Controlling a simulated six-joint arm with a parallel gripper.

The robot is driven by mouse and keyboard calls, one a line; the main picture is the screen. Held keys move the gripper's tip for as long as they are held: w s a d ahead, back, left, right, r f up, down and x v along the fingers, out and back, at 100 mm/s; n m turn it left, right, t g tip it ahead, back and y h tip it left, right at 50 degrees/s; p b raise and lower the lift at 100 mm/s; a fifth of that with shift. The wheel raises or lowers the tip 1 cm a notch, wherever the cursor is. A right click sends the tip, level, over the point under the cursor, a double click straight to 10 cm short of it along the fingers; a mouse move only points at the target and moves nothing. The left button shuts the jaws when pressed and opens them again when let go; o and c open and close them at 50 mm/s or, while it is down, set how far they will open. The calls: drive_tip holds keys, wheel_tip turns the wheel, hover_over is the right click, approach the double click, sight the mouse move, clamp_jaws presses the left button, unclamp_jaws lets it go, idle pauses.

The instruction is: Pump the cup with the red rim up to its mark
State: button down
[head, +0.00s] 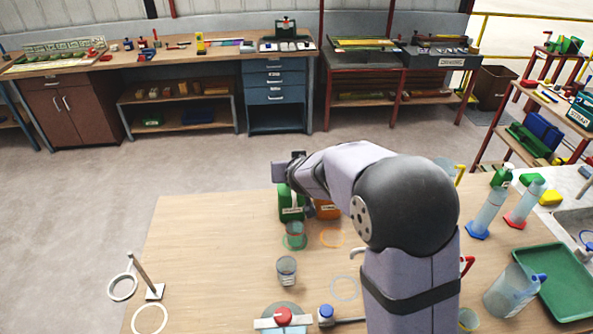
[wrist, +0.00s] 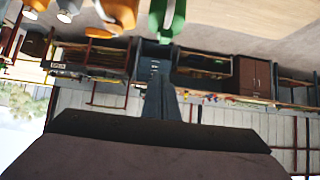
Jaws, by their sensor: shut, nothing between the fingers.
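A clear cup (head: 295,230) with what looks like a reddish rim stands on a green ring on the table, in front of a green pump bottle (head: 290,206). Another clear cup (head: 287,270) stands nearer; its rim colour is unclear. An orange pump bottle (head: 326,209) stands right of the green one, partly hidden by my arm. My gripper (head: 290,164) is shut and empty above the green bottle, apart from both cups. The wrist view is upside down; it shows the shut fingers (wrist: 160,98), the green bottle (wrist: 166,22) and the orange one (wrist: 116,12). Cup marks are too small to read.
An orange ring (head: 332,238) and a pale ring (head: 344,288) lie empty. A red-knobbed vessel (head: 283,317) is at the front, a ring stand (head: 146,278) at left. Cylinders (head: 487,213), a jug (head: 508,291) and a green tray (head: 562,280) are at right.

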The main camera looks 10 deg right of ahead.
sight(295, 200)
drive_tip(key=x, duration=0.2)
drive_tip(key=b+x, duration=0.1)
drive_tip(key=x, duration=0.1)
drive_tip(key=f+x, duration=0.1)
drive_tip(key=x, duration=0.1)
drive_tip(key=shift+s+b, duration=0.3)
drive_tip(key=shift+s, duration=0.15)
drive_tip(key=shift+s+f+b, duration=0.3)
drive_tip(key=shift+f+b, duration=0.25)
drive_tip(key=shift+s+f+b, duration=0.35)
drive_tip(key=shift+f+b, duration=0.15)
drive_tip(key=shift+f, duration=0.1)
drive_tip(key=shift+f, duration=0.1)
drive_tip(key=shift+f+b, duration=0.15)
drive_tip(key=shift+b, duration=0.55)
drive_tip(key=s+f+t+b, duration=0.1)
drive_tip(key=t+b, duration=0.1)
drive_tip(key=b, duration=0.7)
drive_tip(key=s+f+t+b, duration=0.1)
drive_tip(key=f+t+b, duration=0.1)
drive_tip(key=b, duration=0.7)
drive_tip(key=shift+s+f+b, duration=0.1)
drive_tip(key=shift+f+b, duration=0.2)
drive_tip(key=shift+f, duration=0.05)
drive_tip(key=shift+r, duration=0.25)
